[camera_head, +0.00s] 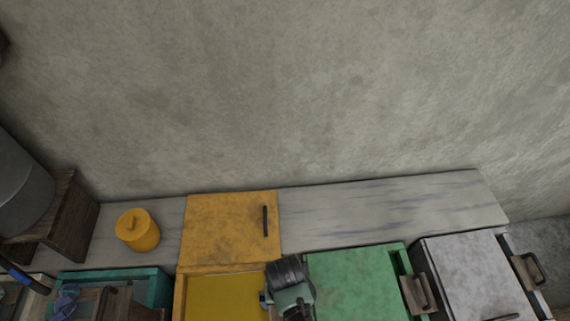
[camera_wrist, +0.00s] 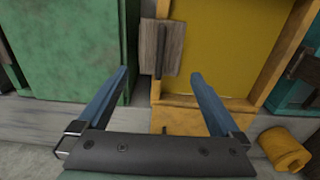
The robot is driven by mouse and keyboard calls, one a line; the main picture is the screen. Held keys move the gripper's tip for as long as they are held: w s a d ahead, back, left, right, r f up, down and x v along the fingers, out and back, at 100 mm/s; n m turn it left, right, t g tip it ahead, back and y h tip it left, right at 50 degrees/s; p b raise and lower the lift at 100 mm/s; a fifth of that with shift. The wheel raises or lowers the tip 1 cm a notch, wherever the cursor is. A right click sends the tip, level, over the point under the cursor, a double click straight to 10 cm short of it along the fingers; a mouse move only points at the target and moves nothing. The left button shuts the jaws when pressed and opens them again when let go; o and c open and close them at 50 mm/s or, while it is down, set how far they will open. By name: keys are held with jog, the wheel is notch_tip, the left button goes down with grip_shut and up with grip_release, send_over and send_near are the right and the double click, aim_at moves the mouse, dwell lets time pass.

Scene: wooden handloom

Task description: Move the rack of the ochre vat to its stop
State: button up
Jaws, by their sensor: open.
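The ochre vat (camera_head: 222,297) stands open at the bottom of the head view, with yellow inside. It also shows in the wrist view (camera_wrist: 275,60). Its ochre lid (camera_head: 225,225), with a dark handle, is folded back behind it. In the wrist view a grey-brown wooden block (camera_wrist: 146,45) with a dark upright bar sits at the vat's left side, by the green vat; it looks like the rack's end. My gripper (camera_wrist: 160,73) is open and empty, its two blue fingers apart on either side of the block's near end. I cannot tell their depth. My wrist hides this spot in the head view.
The green vat (camera_head: 350,275) is close on the right, then a grey vat (camera_head: 465,265). A teal vat (camera_head: 160,285) is on the left.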

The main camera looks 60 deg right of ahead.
notch_tip(320, 180, down, 9)
jog(key=b, duration=0.5)
jog(key=shift+f+b, duration=0.1)
jog(key=shift+b, duration=0.2)
jog(key=shift+f, duration=0.1)
jog(key=shift+f, duration=0.3)
grip_shut()
notch_tip(320, 180, up, 18)
jog(key=p, duration=1.8)
jog(key=shift+r, duration=0.2)
jog(key=shift+w+d, duration=0.1)
